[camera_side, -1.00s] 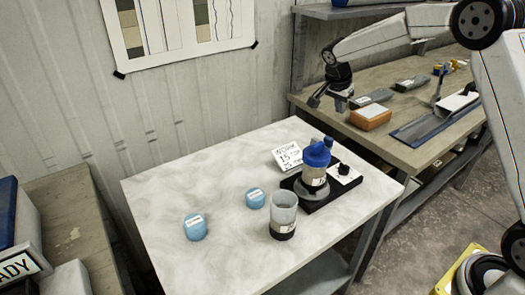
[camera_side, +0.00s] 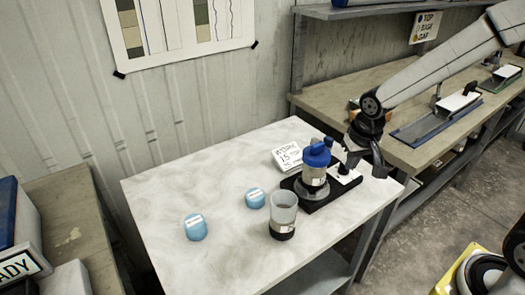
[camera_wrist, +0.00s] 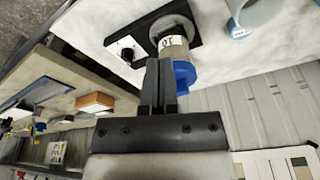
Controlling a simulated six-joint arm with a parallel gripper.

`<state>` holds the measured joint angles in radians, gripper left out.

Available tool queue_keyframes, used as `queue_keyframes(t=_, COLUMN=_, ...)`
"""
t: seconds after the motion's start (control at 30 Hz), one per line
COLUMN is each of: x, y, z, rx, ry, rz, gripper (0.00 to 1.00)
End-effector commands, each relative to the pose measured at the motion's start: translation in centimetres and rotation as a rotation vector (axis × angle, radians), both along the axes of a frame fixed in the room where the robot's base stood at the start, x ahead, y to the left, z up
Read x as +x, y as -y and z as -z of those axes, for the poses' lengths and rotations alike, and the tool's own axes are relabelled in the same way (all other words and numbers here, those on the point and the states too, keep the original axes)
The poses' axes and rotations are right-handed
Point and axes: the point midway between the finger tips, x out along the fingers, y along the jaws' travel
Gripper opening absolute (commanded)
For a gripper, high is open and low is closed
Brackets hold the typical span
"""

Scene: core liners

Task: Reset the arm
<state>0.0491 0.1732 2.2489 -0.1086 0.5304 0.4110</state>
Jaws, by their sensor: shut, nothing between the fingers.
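My gripper (camera_side: 362,158) hangs from the arm at the right edge of the white table, close to the black device's right end. In the wrist view its fingers (camera_wrist: 158,75) are together with nothing between them. The blue-capped jar (camera_side: 315,172) stands upright on the black device (camera_side: 325,192), left of my gripper in the side view. In the wrist view the jar's blue cap (camera_wrist: 184,76) shows just beside the fingers; I cannot tell the exact gap.
An open clear cup (camera_side: 283,212) with dark contents stands in front of the device. Two blue labelled round things (camera_side: 195,227) (camera_side: 254,198) sit to its left. A handwritten card (camera_side: 288,157) is behind the device. The table's left half is mostly clear. An orange-topped block (camera_wrist: 95,102) is on the back bench.

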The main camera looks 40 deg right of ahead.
Motion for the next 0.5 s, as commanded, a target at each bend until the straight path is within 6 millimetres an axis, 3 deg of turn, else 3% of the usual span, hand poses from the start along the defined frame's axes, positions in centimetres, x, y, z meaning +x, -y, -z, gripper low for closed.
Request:
queue_keyframes(t=0.2, x=-5.2, y=-2.0, z=1.2, rx=-0.002, ry=0.017, rz=-0.233, gripper=0.00)
queue_keyframes(t=0.33, x=-7.1, y=-2.5, z=1.8, rx=-0.008, ry=0.026, rz=-0.320, gripper=0.00)
queue_keyframes(t=0.5, x=-8.2, y=-2.8, z=2.1, rx=-0.014, ry=0.031, rz=-0.370, gripper=0.00)
